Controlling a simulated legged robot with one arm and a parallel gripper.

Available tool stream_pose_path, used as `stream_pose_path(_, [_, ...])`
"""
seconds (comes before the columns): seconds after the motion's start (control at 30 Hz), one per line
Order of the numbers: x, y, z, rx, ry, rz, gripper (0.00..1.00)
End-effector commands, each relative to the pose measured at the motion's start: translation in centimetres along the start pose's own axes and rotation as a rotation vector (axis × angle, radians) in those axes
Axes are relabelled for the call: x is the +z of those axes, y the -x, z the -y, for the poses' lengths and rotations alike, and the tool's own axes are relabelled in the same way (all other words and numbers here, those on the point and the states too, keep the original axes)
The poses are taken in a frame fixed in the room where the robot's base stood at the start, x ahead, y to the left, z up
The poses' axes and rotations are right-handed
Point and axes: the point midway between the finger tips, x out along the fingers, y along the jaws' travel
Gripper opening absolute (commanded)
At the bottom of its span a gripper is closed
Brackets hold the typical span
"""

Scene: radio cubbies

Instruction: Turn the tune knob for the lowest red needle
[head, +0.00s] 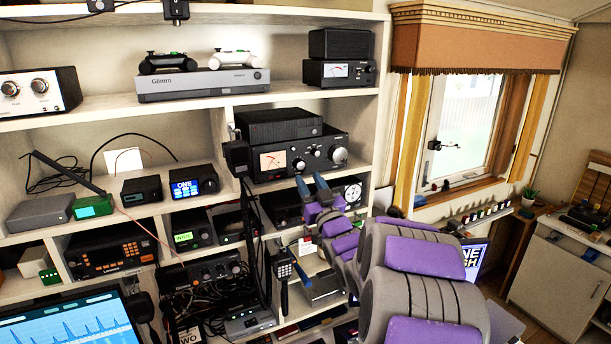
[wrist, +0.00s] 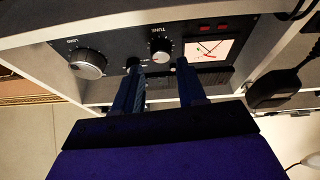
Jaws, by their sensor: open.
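The black tuner (head: 318,151) sits on the middle shelf with its lit meter (head: 272,160) at the left of its face. The TUNE knob (head: 299,164) is right of the meter, and the large LOAD knob (head: 338,154) is further right. The wrist view is upside down: the TUNE knob (wrist: 160,50) shows at top centre, the meter (wrist: 208,49) right, the LOAD knob (wrist: 87,64) left. Red and dark lines show on the meter; the exact needle reading is too small to tell. My gripper (wrist: 160,67) is open, its fingertips spread either side of the TUNE knob, seemingly just short of it.
A small knob (wrist: 132,62) lies close to one fingertip. A black box on a hanging cable (head: 236,154) is left of the tuner, and also shows in the wrist view (wrist: 272,90). Shelf boards run above and below the tuner.

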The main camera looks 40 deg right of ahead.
Motion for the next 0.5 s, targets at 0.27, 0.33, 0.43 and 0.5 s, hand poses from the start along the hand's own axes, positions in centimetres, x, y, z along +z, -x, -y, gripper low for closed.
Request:
stream_pose_path(0.27, [0.2, 5.6, -0.2, 0.005, 0.002, 0.006, 0.41])
stream_pose_path(0.33, [0.2, 7.0, -0.2, 0.006, 0.001, 0.005, 0.41])
stream_pose_path(0.43, [0.4, 8.6, -0.3, 0.006, 0.002, -0.003, 0.41])
stream_pose_path(0.5, [0.5, 9.5, -0.3, 0.006, 0.002, -0.003, 0.41])
